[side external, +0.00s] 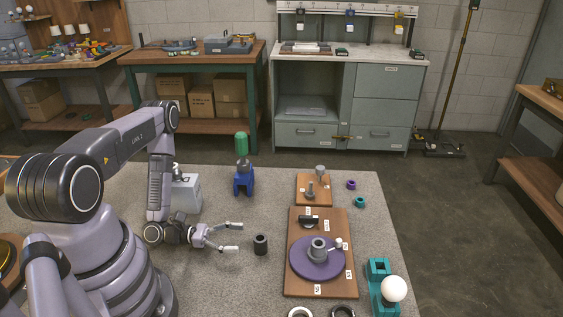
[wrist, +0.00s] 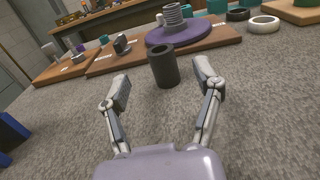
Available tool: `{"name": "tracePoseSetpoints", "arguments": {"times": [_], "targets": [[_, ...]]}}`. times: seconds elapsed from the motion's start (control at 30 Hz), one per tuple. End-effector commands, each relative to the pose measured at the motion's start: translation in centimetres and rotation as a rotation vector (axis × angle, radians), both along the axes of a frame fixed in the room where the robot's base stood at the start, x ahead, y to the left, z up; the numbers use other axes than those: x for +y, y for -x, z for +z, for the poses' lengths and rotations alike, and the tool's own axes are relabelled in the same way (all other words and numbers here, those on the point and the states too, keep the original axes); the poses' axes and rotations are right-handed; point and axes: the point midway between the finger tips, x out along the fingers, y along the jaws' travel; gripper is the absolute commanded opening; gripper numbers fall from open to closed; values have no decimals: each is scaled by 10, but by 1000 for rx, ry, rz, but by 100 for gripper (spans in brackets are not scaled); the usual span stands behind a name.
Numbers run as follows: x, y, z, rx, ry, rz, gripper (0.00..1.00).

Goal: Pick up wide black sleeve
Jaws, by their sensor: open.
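The wide black sleeve (side external: 260,245) stands upright on the grey table, left of the large wooden board. In the wrist view the sleeve (wrist: 163,66) stands ahead of my fingers, with its dark open top showing. My gripper (side external: 238,238) is low over the table, to the left of the sleeve and pointing at it. In the wrist view my gripper (wrist: 165,88) has its two fingers spread wide, with nothing between the pads. The sleeve appears just beyond the fingertips, nearer the right one, and apart from both.
The wooden board (side external: 338,283) with a purple disc (side external: 300,262) and grey threaded part lies right of the sleeve. A blue holder (side external: 243,184) with a green-topped part stands behind. White (side external: 301,312) and black rings lie in front. A teal holder (side external: 378,268) and white ball are at right.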

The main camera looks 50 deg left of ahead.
Motion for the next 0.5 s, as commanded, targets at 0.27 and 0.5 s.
{"name": "tracePoseSetpoints", "arguments": {"times": [0.27, 0.5], "targets": [[-27, -27, 0, 1, -1, -7, 65], [-34, -35, 0, -1, -1, -2, 65]]}}
